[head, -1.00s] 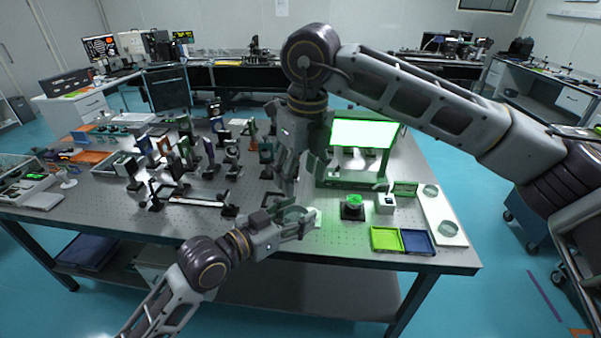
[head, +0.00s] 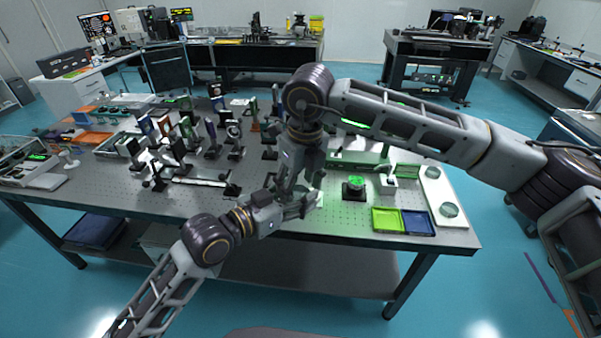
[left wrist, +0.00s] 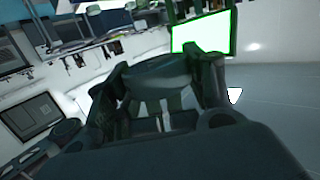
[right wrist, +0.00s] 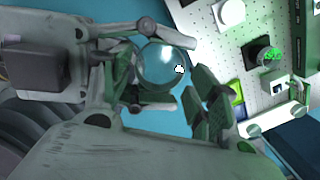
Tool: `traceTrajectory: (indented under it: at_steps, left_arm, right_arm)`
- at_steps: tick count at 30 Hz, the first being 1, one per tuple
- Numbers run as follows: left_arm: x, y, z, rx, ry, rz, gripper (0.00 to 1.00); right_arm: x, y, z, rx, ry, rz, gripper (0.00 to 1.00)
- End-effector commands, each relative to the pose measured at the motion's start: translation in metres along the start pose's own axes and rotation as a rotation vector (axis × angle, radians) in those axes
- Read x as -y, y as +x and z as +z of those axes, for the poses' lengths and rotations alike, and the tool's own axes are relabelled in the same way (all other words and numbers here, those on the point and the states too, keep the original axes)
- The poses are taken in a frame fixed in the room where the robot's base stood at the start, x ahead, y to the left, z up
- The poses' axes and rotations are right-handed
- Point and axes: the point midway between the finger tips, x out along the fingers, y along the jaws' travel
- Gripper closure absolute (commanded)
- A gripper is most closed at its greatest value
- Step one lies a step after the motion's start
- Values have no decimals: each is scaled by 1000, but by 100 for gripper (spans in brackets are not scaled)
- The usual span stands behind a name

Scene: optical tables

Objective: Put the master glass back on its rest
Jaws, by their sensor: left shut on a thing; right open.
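The master glass, a clear round disc, shows in the right wrist view (right wrist: 163,66). My left gripper (right wrist: 150,58) is shut on it at its edge, and the left wrist view shows the disc (left wrist: 157,76) between the left fingers. In the head view my left gripper (head: 305,205) is at the table's front edge. My right gripper (head: 290,186) is open, pointing down right by the glass. I cannot tell which thing is the rest.
To the right stand a black mount with a green-lit top (head: 355,187), a small white box (head: 387,184), a yellow-green tray (head: 387,220), a blue tray (head: 418,222) and a white board (head: 445,190) with round glass pieces. Crowded optics mounts (head: 180,145) fill the left.

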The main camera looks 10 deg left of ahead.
Motion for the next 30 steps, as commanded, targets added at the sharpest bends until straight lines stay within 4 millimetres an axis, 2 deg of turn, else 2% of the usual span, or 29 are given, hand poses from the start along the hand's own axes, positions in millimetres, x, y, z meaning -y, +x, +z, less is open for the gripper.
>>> traceTrajectory:
  at_steps: [3,9,20,28,29,30]
  left_arm:
    - [0,0,-1,-1,0,0,75]
    - [0,0,-1,-1,0,0,75]
    - [0,0,-1,-1,0,0,75]
    - [0,0,-1,-1,0,0,75]
    - [0,0,-1,-1,0,0,44]
    - [0,0,-1,-1,0,0,39]
  right_arm:
    - [0,12,0,1,1,0,40]
    - [0,23,0,0,1,0,40]
    - [0,25,0,1,1,0,40]
    - [0,25,0,1,1,-1,74]
    - [0,24,0,2,1,-1,78]
    - [0,24,0,2,1,-1,79]
